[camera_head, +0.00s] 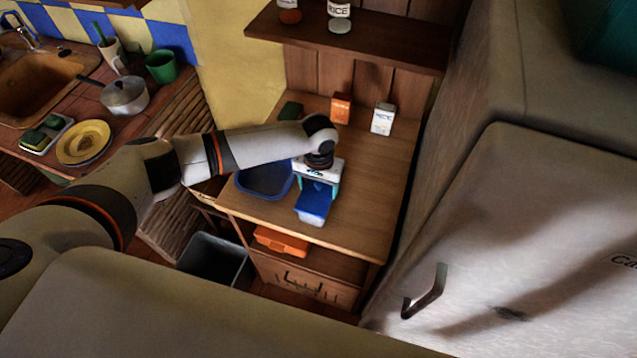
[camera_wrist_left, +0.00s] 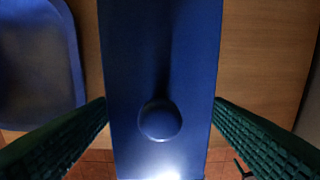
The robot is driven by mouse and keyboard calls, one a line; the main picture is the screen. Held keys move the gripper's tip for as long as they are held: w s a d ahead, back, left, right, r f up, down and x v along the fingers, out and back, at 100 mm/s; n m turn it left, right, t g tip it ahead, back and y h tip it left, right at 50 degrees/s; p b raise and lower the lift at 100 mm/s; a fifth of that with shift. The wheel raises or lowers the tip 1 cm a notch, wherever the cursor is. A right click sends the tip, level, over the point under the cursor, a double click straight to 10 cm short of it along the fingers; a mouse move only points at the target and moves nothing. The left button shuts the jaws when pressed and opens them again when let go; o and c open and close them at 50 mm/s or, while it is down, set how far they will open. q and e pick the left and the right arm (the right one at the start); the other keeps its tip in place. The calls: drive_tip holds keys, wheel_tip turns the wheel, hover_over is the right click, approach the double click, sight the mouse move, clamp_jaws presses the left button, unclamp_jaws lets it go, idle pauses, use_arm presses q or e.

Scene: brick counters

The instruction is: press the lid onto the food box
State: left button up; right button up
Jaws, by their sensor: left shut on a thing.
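In the head view a blue lid (camera_head: 315,201) lies over a pale food box (camera_head: 309,219) near the front of the wooden counter. In the left wrist view the lid (camera_wrist_left: 160,60) is a long blue rectangle with a round knob. My left gripper (camera_head: 318,190) points down over it, with a green finger on each side at the lid's edges, shut on it. The wrist view also shows both fingers (camera_wrist_left: 160,120). The gripper hides the lid's back part. I cannot tell whether the lid is fully seated on the box. My right gripper is not in view.
A dark blue tray (camera_head: 264,193) lies left of the box. An orange carton (camera_head: 340,108) and a white carton (camera_head: 383,118) stand at the back. A fridge (camera_head: 540,230) is at the right. The counter's right side is clear.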

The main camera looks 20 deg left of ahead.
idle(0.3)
use_arm(q)
drive_tip(key=o, duration=1.1)
wheel_tip(320, 180, up, 3)
drive_tip(key=p, duration=0.3)
drive_tip(key=shift+f, duration=0.1)
drive_tip(key=shift+r+p, duration=0.4)
drive_tip(key=shift+r, duration=1.7)
drive_tip(key=shift+c, duration=0.3)
